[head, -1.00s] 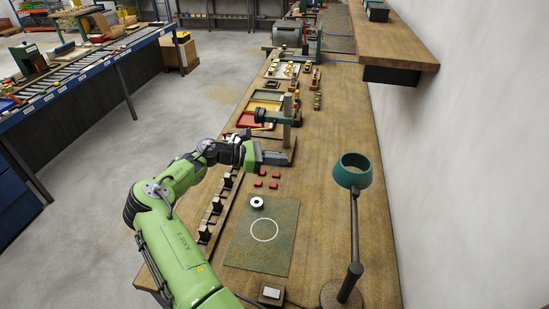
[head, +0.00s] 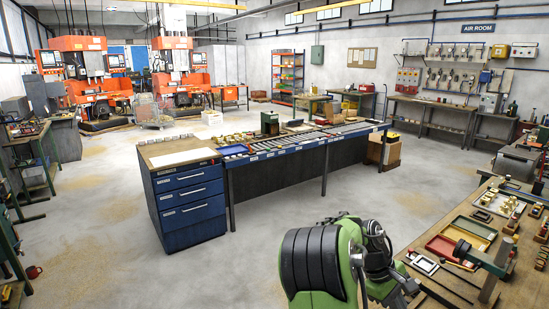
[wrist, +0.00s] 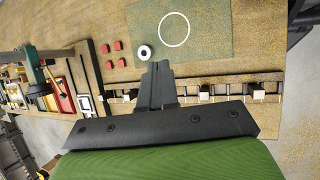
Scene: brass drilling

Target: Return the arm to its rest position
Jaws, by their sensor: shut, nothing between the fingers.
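My gripper (wrist: 159,72) shows in the wrist view with its dark fingers together and nothing between them. It is over the wooden bench, pointing toward the edge of a green mat (wrist: 215,50) with a white circle outline. A small round black-and-white part (wrist: 144,52) lies by the mat's edge, just beyond and left of the fingertips in the picture. In the head view my green arm (head: 325,265) is folded at the bottom edge, and the gripper's fingers cannot be made out there.
Several red blocks (wrist: 118,46) lie left of the mat. A rail with dark holders (wrist: 258,95) runs beside the fingers. A green-headed stand (wrist: 32,58) rises at left. In the head view, a blue-drawer bench (head: 187,200) stands across open floor (head: 110,250).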

